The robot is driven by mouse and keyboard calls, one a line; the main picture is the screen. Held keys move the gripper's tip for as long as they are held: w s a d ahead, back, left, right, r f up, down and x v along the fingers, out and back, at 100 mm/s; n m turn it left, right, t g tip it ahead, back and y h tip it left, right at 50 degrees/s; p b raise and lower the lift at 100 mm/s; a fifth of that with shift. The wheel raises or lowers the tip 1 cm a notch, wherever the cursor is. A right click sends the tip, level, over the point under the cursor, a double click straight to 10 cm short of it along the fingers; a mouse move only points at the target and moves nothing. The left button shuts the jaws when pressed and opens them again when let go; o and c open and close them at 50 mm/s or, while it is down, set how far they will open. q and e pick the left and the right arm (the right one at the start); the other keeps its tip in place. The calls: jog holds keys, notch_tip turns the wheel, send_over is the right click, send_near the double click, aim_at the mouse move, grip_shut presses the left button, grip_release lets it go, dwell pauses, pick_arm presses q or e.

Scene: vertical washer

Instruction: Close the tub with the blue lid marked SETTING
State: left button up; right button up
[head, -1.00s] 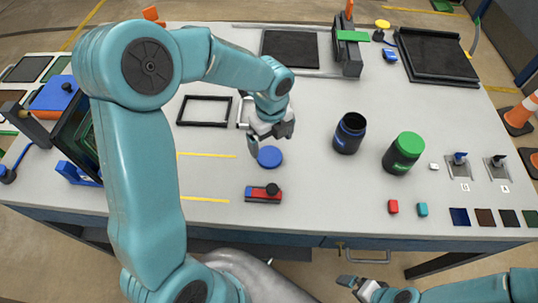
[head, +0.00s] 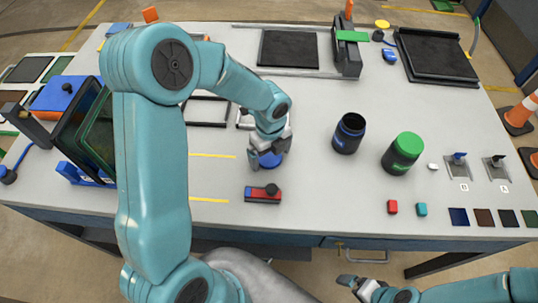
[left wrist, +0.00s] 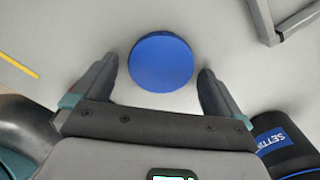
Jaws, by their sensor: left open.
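The blue lid (head: 270,159) lies flat on the table; in the left wrist view the lid (left wrist: 161,62) sits between the open fingers. No marking shows on its top. My left gripper (head: 267,163) is open over the lid, with a finger on either side, and also shows in the left wrist view (left wrist: 158,78). The open dark tub with a blue band (head: 348,133) stands upright right of the lid; its label, partly reading SETTING, shows in the left wrist view (left wrist: 285,150). My right gripper (head: 352,284) is at the bottom edge, away from the table items.
A tub with a green lid (head: 403,153) stands right of the open tub. A red and blue block with a black knob (head: 263,194) lies just in front of the left gripper. A black frame (head: 208,111) lies behind it. The table between lid and tub is clear.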

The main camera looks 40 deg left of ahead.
aim_at(270, 157)
pick_arm(q)
jog(key=c, duration=1)
notch_tip(270, 157, up, 20)
jog(key=shift+r+p, duration=0.1)
jog(key=shift+p, duration=0.2)
